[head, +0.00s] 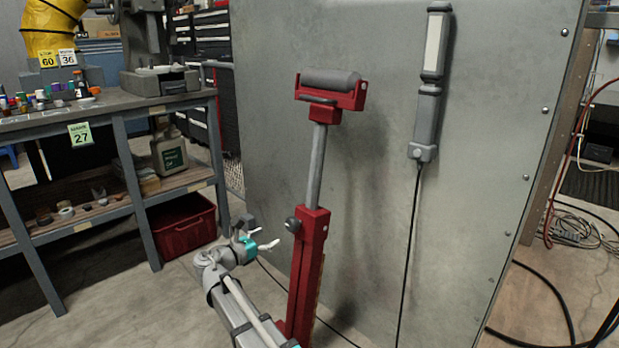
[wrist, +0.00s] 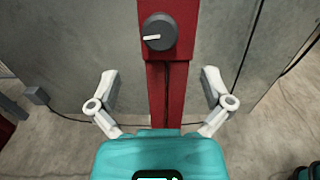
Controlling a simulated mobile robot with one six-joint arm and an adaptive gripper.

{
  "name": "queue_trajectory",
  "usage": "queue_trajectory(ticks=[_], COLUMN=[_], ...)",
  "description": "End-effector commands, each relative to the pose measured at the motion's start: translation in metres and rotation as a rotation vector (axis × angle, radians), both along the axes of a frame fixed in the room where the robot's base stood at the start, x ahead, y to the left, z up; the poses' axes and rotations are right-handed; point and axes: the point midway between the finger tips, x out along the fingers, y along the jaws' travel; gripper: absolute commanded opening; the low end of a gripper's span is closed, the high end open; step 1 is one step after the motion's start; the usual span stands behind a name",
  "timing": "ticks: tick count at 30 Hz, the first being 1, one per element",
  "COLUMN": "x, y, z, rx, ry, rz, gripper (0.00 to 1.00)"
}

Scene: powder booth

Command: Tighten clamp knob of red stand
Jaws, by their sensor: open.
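The red stand (head: 308,265) stands upright before a grey metal panel, with a grey post and a roller (head: 330,82) in a red cradle on top. Its dark clamp knob (head: 293,224) sits on the side of the red column near its upper end. In the wrist view the knob (wrist: 160,32) is round and dark grey with a pale pointer line, at the top centre on the red column (wrist: 166,95). My gripper (wrist: 158,82) is open and empty, its two fingers apart on either side of the column in that view, below the knob. The knob is not between the fingertips.
A grey panel (head: 380,200) stands behind the stand, with a lamp (head: 430,80) and its hanging black cable. A workbench (head: 100,110) with bottles and a red bin (head: 183,225) is at left. Cables lie on the floor at right.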

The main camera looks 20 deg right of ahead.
Motion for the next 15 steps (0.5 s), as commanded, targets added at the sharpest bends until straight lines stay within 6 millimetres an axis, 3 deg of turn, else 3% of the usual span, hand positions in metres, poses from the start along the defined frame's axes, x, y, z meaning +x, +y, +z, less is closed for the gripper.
queue_trajectory(ticks=[8, 15], x=[-0.019, -0.024], y=[0.035, 0.024], z=[0.000, 0.015], rx=[0.000, 0.070], ry=[0.000, -0.025], rz=[0.002, -0.018], gripper=[1.00, 1.00])
